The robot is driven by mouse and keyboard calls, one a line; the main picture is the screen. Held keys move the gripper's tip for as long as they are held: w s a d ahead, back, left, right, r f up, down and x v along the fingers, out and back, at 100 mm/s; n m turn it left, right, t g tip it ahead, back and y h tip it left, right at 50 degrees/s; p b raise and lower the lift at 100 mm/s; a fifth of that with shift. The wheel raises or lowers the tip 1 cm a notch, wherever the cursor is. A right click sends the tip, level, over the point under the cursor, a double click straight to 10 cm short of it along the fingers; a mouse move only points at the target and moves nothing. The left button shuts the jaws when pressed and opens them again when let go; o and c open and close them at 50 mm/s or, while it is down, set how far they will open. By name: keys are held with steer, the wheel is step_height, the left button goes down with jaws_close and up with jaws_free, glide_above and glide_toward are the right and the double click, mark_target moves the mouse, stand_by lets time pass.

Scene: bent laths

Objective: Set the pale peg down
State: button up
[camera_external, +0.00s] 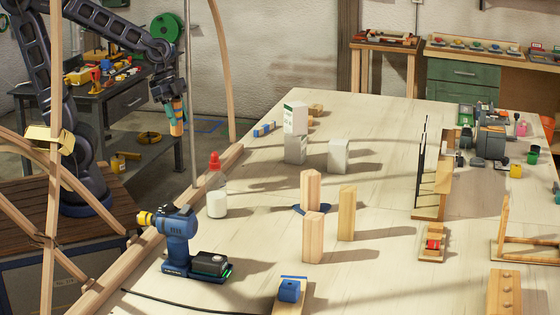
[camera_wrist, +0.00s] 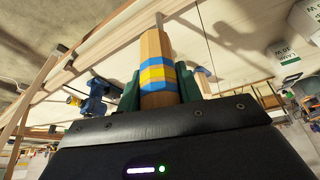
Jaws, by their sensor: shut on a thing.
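In the external view the peg (camera_external: 177,127) hangs roughly upright below my gripper (camera_external: 175,104), at the upper left. It is in the air and touches no surface that I can see. The end inside the fingers is partly hidden. The pale worktable (camera_external: 260,190) lies to the right of my gripper.
A blue drill (camera_external: 178,240) and a white bottle with a red cap (camera_external: 217,200) stand near the table's left edge. Several wooden blocks (camera_external: 312,235) stand mid-table. Curved laths (camera_external: 222,70) rise at the left. Bare tabletop shows between the bottle and the blocks.

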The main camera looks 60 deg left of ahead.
steer(key=w+a+f+n+t+y, duration=0.1)
steer(key=w+a+f+n+y, duration=0.25)
steer(key=w, duration=0.85)
steer(key=w+a+f+n+t, duration=0.15)
steer(key=w+f+n, duration=0.4)
steer(key=w, duration=0.55)
steer(key=w+a+f+n+y, duration=0.2)
steer(key=w+a+f+n, duration=0.3)
steer(key=w, duration=0.7)
steer(key=shift+n+h, duration=0.35)
steer(key=shift+n, duration=0.05)
steer(key=shift+s+d+f, duration=0.1)
steer(key=shift+d+f, duration=0.3)
steer(key=shift+f, duration=0.55)
steer(key=shift+d+f, duration=0.4)
steer(key=shift+f, duration=0.55)
steer(key=shift+s+d+f, duration=0.1)
steer(key=shift+d+f, duration=0.3)
steer(key=shift+f, duration=0.55)
steer(key=shift+f, duration=0.15)
steer(key=o, duration=1)
